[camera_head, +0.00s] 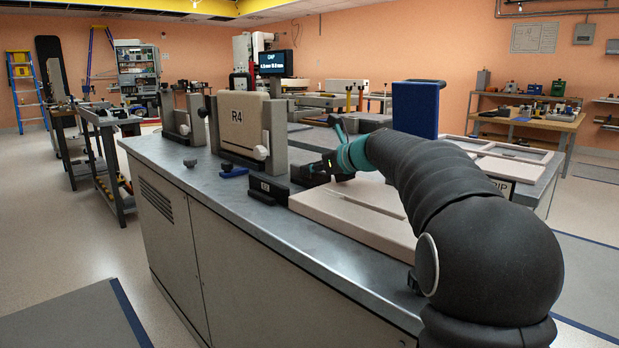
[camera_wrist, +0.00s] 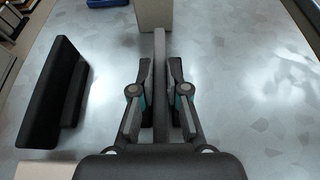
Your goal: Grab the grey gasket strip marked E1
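A narrow grey strip (camera_wrist: 160,50) runs lengthwise between the fingers of my gripper (camera_wrist: 161,75) in the wrist view. One finger stands on each side of it, with slim gaps seeming to show, so the gripper looks open around the strip. No E1 mark is readable on it there. The strip is not clear in the head view.
A pale board (camera_head: 350,212) lies on the bench (camera_head: 225,195) beside my gripper. A beige panel marked R4 (camera_head: 240,120) stands in a grey clamp behind it. A blue handle (camera_head: 234,172) lies near the clamp. A blue upright panel (camera_head: 415,108) stands behind my arm.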

